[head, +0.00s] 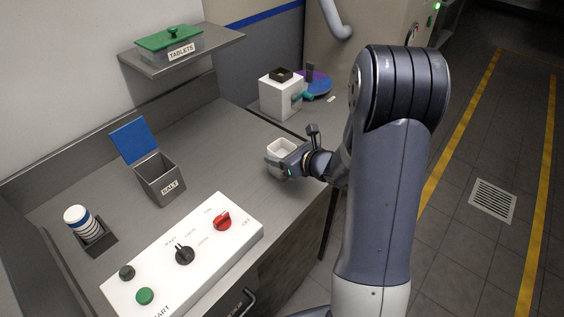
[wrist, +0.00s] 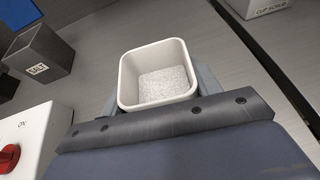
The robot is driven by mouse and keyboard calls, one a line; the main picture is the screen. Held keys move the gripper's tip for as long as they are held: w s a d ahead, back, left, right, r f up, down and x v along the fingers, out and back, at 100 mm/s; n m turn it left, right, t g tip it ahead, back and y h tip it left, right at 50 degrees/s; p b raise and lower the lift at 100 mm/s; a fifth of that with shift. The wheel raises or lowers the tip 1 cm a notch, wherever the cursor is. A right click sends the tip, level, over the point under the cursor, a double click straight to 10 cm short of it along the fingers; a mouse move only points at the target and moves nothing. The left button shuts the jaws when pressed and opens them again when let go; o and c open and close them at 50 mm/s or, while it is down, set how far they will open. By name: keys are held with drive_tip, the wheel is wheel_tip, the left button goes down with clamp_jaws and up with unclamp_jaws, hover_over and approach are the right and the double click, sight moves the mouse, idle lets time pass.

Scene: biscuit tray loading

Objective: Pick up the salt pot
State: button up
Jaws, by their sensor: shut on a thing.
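The salt pot (head: 281,147) is a small white square pot with rounded corners, near the right end of the grey counter. My gripper (head: 287,162) is shut on it. In the wrist view the pot (wrist: 126,83) is between my grey fingers (wrist: 158,92), with white grains inside; its underside is hidden, so I cannot tell whether it touches the counter. A dark grey box labelled SALT (head: 164,186) stands on the counter to the left, its blue lid (head: 134,140) open; it shows in the wrist view (wrist: 38,66) too.
A white control panel (head: 225,250) with knobs and buttons lies at the counter front. A striped cylinder (head: 76,216) stands in a dark holder at left. A shelf (head: 215,52) holds a green-lidded TABLETS box (head: 170,45). A white box (head: 275,98) stands behind the pot.

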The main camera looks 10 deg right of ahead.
drive_tip(key=shift+r, duration=0.2)
wheel_tip(320, 180, up, 10)
drive_tip(key=shift+f+p, duration=0.2)
drive_tip(key=shift+p, duration=0.15)
idle(0.6)
